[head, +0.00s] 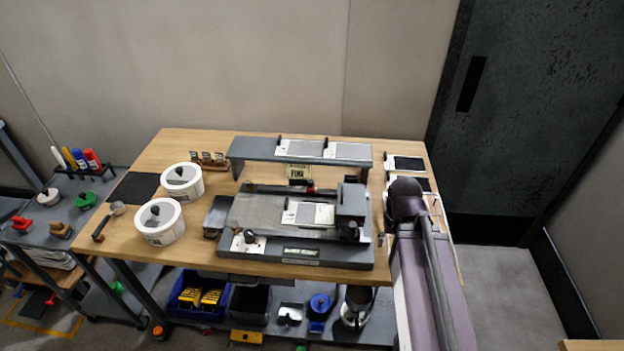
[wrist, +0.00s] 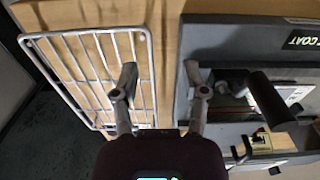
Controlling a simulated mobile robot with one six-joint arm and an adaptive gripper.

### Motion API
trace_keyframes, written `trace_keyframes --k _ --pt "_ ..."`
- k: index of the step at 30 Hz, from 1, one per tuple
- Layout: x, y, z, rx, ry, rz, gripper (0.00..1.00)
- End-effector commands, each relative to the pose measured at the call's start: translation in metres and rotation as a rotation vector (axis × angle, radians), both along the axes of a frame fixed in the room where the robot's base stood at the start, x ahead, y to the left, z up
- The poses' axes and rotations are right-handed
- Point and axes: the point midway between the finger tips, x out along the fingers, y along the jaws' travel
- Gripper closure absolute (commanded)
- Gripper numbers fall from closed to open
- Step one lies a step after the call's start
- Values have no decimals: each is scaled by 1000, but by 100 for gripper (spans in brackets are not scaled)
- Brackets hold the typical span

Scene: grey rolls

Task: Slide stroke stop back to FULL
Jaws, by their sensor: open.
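The grey flatbed coating machine (head: 300,250) stands on the wooden table, with a pale printed card (head: 308,213) on its bed. A small red part (head: 310,189) shows by its back rail. I cannot tell which part is the stroke stop, and no FULL mark is readable. My gripper is at the machine's right side in the head view, its fingers mostly hidden by my arm. In the wrist view my gripper (wrist: 160,74) is open and empty, between a wire rack (wrist: 92,75) and the machine (wrist: 215,45). A black cylindrical handle (wrist: 268,98) lies right of the fingers.
A grey raised shelf (head: 250,152) stands behind the machine. Two white tubs (head: 160,236) and a black mat (head: 134,187) are on the left of the table (head: 200,145). Dark-faced cards (head: 406,163) lie at the back right. A side cart (head: 65,220) stands left.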

Motion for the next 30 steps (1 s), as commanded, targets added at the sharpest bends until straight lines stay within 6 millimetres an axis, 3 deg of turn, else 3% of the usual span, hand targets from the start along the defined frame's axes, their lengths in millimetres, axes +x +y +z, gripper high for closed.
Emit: trace_keyframes --k 2,3,8,12,17,24,30 --pt "0 0 0 0 0 0 40" --pt "0 0 0 0 0 0 33" --pt "11 6 5 1 -14 14 33" --pt "38 23 18 5 -55 53 33" --pt "88 64 41 17 -135 134 33" --pt "165 146 81 45 -282 267 33" --pt "200 197 101 65 -366 339 33"
